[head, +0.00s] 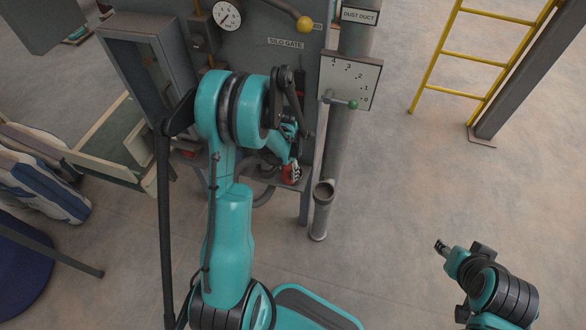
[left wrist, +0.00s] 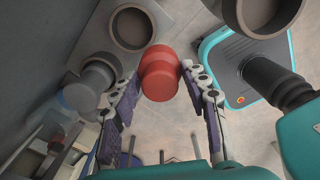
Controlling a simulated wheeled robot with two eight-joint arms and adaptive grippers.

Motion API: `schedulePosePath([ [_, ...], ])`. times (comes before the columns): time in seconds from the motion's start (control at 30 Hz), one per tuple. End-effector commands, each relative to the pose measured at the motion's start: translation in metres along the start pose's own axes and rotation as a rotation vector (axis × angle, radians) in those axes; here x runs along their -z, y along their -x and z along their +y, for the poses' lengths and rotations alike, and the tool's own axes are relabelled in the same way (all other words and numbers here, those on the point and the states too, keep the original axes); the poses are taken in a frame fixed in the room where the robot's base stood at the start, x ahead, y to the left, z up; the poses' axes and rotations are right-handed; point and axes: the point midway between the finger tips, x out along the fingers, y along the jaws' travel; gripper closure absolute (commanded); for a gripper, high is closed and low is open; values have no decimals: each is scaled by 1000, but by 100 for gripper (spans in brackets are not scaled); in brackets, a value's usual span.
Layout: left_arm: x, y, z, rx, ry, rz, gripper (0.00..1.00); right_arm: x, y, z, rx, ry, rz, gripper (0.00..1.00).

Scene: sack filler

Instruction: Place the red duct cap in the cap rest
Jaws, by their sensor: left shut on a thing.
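The red duct cap (left wrist: 158,76) is between the fingers of my left gripper (left wrist: 160,82) in the left wrist view, and the gripper is shut on it. In the head view a bit of the red cap (head: 292,174) shows below my left gripper (head: 291,160), in front of the grey machine. A round grey cup on a plate, which looks like the cap rest (left wrist: 131,27), is just beyond the cap, up and left in the left wrist view. My right gripper (head: 442,247) is far off at lower right; its fingers are too small to read.
The dust duct's open side stub (head: 324,190) stands right of the cap; a round grey opening (left wrist: 264,12) shows at upper right in the left wrist view. A lever plate (head: 350,80) with a green knob is above.

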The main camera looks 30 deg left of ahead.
Motion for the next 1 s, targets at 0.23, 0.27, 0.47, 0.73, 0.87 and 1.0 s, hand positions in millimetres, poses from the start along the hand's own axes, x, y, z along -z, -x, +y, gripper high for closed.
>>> schedulePosePath([
  [0.23, -46, -1, 33, 0, 1, 0, 84, -6, -9, 0, 0, 0, 0, 60],
  [0.27, -46, -7, 33, 0, 1, 0, 84, -8, -11, 0, 0, 0, 0, 60],
  [0.47, -44, -22, 32, 0, 1, 0, 84, -11, -16, 0, 0, 0, 0, 60],
  [0.73, -44, -62, 33, 0, 0, 0, 84, -22, -31, 0, 0, 0, 0, 60],
  [0.87, -47, -73, 35, 0, 0, 0, 84, -26, -37, 0, 0, 0, 0, 60],
  [1.0, -47, -70, 35, 0, 0, 0, 84, -25, -35, 0, 0, 0, 0, 60],
])
